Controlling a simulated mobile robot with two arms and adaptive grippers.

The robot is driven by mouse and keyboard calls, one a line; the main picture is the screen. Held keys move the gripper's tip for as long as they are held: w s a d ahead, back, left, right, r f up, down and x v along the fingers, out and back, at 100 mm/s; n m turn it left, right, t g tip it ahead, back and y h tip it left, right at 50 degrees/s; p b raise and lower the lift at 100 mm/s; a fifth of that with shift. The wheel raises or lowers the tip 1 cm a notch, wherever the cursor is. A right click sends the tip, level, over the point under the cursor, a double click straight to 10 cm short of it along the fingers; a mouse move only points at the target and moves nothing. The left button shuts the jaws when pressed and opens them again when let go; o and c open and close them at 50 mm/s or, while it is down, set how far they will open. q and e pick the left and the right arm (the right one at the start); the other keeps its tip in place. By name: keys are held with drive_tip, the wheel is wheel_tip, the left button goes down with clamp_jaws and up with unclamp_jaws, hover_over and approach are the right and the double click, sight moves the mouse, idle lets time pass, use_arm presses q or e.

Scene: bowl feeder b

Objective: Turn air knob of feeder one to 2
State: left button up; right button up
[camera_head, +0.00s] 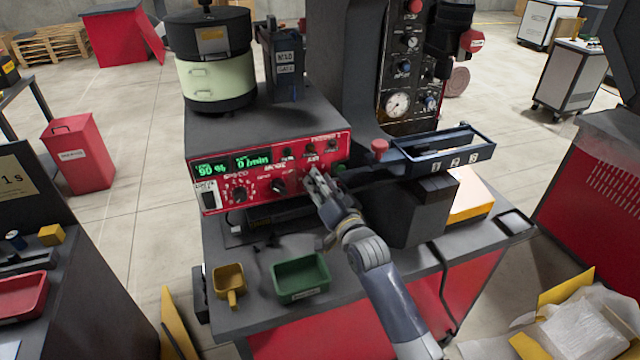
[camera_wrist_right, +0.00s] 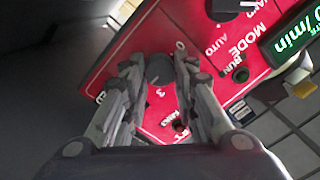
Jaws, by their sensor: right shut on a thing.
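The red control panel (camera_head: 262,190) of the feeder is on the front of the grey box, with green displays reading "90 %" and "0 /min". My right gripper (camera_head: 314,180) is at the right part of this panel and hides what is behind its fingers. In the wrist view, my right gripper (camera_wrist_right: 160,68) is shut on a dark round knob (camera_wrist_right: 159,70), one finger on each side. A white "3" shows on the red panel beside the knob; the knob's pointer is hard to make out. My left gripper is not in view.
The bowl feeder (camera_head: 215,82) stands on top of the box. A blue chute (camera_head: 442,151) sticks out right of the panel. A green tray (camera_head: 301,279) and a yellow scoop (camera_head: 229,281) lie on the bench below. Other panel knobs, such as speed (camera_head: 240,193), sit to the left.

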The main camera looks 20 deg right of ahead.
drive_tip(key=shift+a+r+n+g+h+p, duration=0.15)
drive_tip(key=shift+n+p, duration=0.75)
drive_tip(key=shift+n, duration=1.85)
drive_tip(key=shift+a+f+n+g+h+p, duration=0.2)
drive_tip(key=shift+n+p, duration=0.65)
drive_tip(key=shift+n, duration=1.95)
drive_tip(key=shift+d+r+n+g+h+p, duration=0.2)
drive_tip(key=shift+n+p, duration=0.7)
drive_tip(key=shift+n, duration=1.85)
drive_tip(key=shift+a, duration=0.15)
drive_tip(key=o, duration=1.1)
drive_tip(key=s, duration=1.2)
drive_tip(key=shift+d+r, duration=0.25)
drive_tip(key=shift+r, duration=0.1)
